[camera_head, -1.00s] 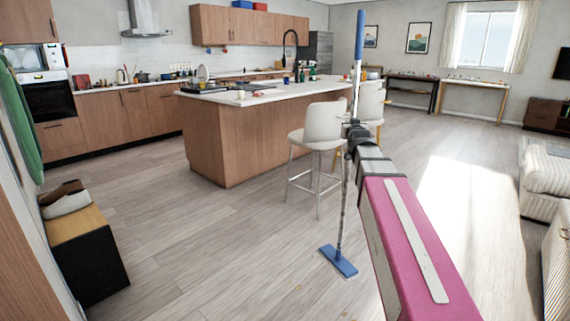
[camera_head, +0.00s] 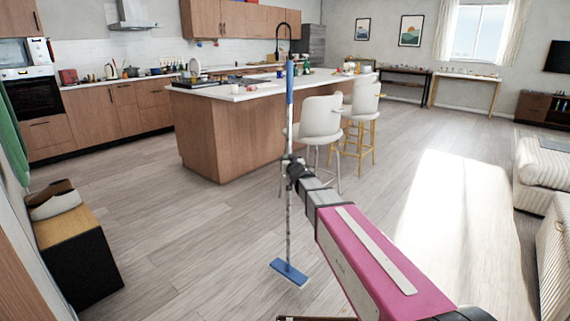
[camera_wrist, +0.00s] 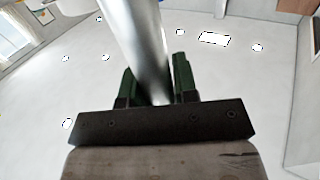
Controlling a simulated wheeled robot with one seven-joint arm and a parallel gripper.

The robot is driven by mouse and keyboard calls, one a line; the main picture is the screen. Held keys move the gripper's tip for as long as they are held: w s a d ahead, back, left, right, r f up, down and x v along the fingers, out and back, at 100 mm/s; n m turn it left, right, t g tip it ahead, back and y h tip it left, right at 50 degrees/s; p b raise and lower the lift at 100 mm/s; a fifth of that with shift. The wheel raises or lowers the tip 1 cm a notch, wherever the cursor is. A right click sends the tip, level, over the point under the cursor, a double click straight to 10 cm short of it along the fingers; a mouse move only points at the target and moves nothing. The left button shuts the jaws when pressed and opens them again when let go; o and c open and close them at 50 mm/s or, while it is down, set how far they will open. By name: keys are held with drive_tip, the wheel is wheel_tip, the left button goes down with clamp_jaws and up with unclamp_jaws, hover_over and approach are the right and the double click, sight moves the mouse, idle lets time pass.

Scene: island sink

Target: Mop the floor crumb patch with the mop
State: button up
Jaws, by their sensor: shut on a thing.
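The mop (camera_head: 288,219) stands nearly upright in the head view, with a blue upper handle, a thin grey shaft and a flat blue head (camera_head: 289,272) at floor level. I cannot tell whether the head touches the floor. My gripper (camera_head: 291,166) is shut on the shaft, below the blue handle. In the wrist view, the dark green fingers of my gripper (camera_wrist: 157,85) sit on both sides of the silver mop shaft (camera_wrist: 138,45). I cannot make out a crumb patch on the floor.
A wooden island (camera_head: 226,140) with a white top stands behind the mop. White stools (camera_head: 320,118) stand at its right side. A dark bench (camera_head: 78,252) with a wooden top stands at the left. A white sofa (camera_head: 541,180) is at the right. The middle floor is clear.

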wheel_tip(320, 180, down, 7)
drive_tip(key=a, duration=0.1)
drive_tip(key=shift+a+f+y, duration=0.15)
drive_tip(key=shift+y, duration=0.15)
drive_tip(key=shift+s, duration=0.1)
